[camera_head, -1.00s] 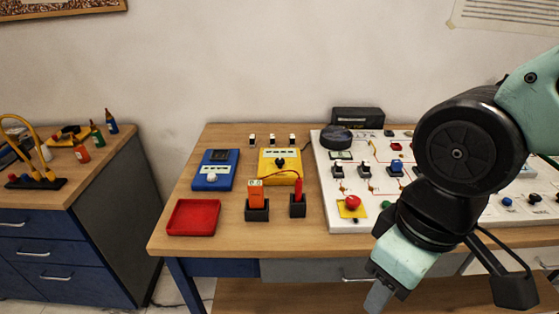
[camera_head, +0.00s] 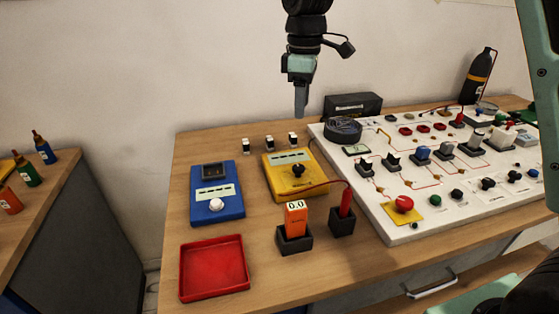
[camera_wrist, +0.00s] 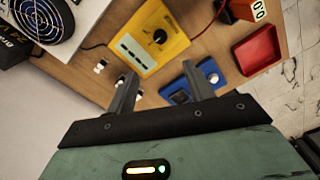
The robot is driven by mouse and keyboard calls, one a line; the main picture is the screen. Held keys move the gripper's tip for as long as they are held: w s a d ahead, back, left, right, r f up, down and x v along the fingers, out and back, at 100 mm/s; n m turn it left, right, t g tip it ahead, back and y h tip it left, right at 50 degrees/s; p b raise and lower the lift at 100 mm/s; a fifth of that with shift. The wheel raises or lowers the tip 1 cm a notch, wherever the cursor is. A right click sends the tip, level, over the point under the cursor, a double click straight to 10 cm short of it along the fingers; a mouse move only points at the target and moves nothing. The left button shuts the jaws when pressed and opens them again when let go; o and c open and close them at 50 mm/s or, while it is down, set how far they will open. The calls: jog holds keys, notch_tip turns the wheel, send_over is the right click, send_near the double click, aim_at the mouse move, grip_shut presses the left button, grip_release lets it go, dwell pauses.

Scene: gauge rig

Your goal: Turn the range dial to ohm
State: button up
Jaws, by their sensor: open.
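A yellow meter (camera_head: 275,182) lies on the wooden bench, with a black dial (camera_head: 298,171) on its face and a pale label strip behind it. The dial also shows in the wrist view (camera_wrist: 159,36), beyond my fingers. Its pointer direction and markings are too small to read. My gripper (camera_head: 301,112) hangs fingers-down above the back of the bench, behind and above the yellow meter. In the wrist view, its two fingers (camera_wrist: 159,72) are apart with nothing between them. They are clear of the dial.
A blue meter (camera_head: 208,208) with a white knob sits left of the yellow one. A red tray (camera_head: 240,290), an orange block (camera_head: 296,218) and a red probe (camera_head: 346,202) in holders stand in front. Small white switches (camera_head: 269,143) line the back. A white panel (camera_head: 420,222) is to the right.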

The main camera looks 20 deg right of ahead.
aim_at(299, 167)
notch_tip(299, 167, down, 17)
jog(key=shift+f+p, duration=0.1)
jog(key=shift+p, duration=0.55)
jog(key=shift+c, duration=0.3)
jog(key=c, duration=0.9)
